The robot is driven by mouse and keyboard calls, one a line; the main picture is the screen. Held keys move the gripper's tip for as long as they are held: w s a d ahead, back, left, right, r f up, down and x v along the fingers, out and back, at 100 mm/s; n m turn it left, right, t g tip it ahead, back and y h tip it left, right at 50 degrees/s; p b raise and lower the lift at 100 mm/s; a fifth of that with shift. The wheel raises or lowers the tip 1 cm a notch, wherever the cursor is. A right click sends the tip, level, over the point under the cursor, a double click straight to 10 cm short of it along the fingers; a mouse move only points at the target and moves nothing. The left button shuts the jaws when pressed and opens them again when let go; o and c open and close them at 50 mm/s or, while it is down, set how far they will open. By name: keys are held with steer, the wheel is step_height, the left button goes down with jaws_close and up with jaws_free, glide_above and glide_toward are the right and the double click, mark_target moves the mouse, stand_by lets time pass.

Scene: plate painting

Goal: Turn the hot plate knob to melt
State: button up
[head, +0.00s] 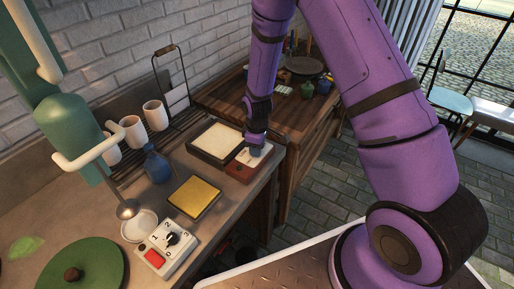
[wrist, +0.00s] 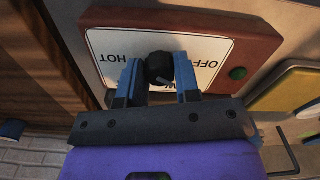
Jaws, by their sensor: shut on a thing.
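The hot plate (head: 196,154) has a cream top in a dark frame and stands on the counter near its right end. Its red-brown control box (wrist: 245,42) carries a white panel (wrist: 112,43) with a black knob (wrist: 160,66). The letters HOT and OFF read upside down in the wrist view; another label is mostly hidden behind my gripper, and I cannot read melt. My gripper (wrist: 158,78) has its blue fingers shut on the knob, one on each side. In the head view my gripper (head: 255,146) hides the knob over the box (head: 239,173).
A yellow pad (head: 194,196), a blue bottle (head: 157,166) and a white box with a dial and red button (head: 166,249) stand nearer on the counter. A wooden cabinet (head: 240,98) with several items stands beyond. White cups (head: 132,131) stand by the wall.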

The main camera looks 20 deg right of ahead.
steer(key=m, duration=0.4)
steer(key=shift+m, duration=0.3)
steer(key=m, duration=0.4)
steer(key=shift+m, duration=0.3)
steer(key=m, duration=0.4)
steer(key=shift+m, duration=2.3)
steer(key=o, duration=0.9)
step_height(320, 180, up, 11)
steer(key=shift+f, duration=0.1)
